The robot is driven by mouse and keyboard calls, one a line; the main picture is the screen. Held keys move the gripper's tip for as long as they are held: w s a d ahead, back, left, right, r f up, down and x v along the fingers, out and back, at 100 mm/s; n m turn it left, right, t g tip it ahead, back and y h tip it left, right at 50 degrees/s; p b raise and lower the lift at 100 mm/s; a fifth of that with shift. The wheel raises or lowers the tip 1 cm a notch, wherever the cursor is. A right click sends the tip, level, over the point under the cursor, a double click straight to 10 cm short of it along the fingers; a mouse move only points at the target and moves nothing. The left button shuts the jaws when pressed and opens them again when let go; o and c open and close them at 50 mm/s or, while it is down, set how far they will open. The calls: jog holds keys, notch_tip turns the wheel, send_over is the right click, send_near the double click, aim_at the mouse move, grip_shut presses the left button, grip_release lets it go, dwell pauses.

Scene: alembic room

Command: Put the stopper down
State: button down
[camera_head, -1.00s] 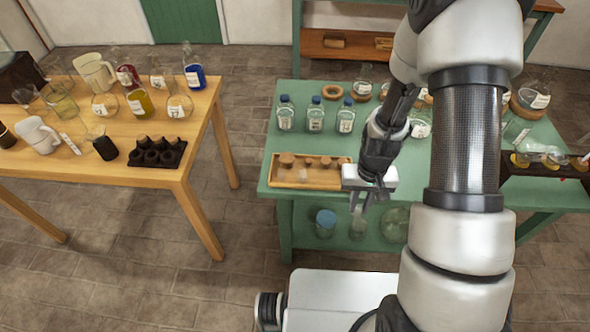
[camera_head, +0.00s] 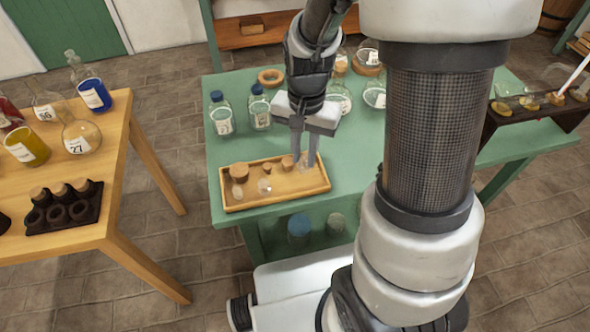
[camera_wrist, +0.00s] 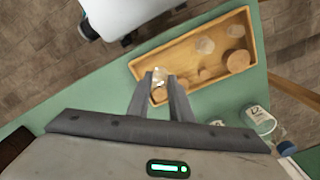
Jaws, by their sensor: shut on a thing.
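My gripper (camera_head: 305,164) is shut on a small clear glass stopper, and its fingers point down at the right end of the wooden tray (camera_head: 285,191). In the wrist view the stopper (camera_wrist: 159,75) shows between the fingertips, over the end of the tray (camera_wrist: 187,42). I cannot tell whether the stopper touches the tray floor. The tray also holds a large cork (camera_head: 239,172), smaller corks (camera_head: 287,163) and clear glass stoppers (camera_head: 264,186). The spot under my fingers is partly hidden.
The tray lies at the front edge of the green table (camera_head: 232,148). Blue-capped bottles (camera_head: 221,116) and a cork ring (camera_head: 270,77) stand behind it. A wooden table (camera_head: 135,235) with flasks and a dark rack (camera_head: 63,210) is at the left.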

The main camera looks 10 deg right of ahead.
aim_at(304, 166)
jog(key=shift+f+b, duration=0.5)
jog(key=shift+f, duration=2.2)
jog(key=shift+f, duration=0.1)
jog(key=shift+f, duration=0.15)
jog(key=c, duration=1.6)
grip_release()
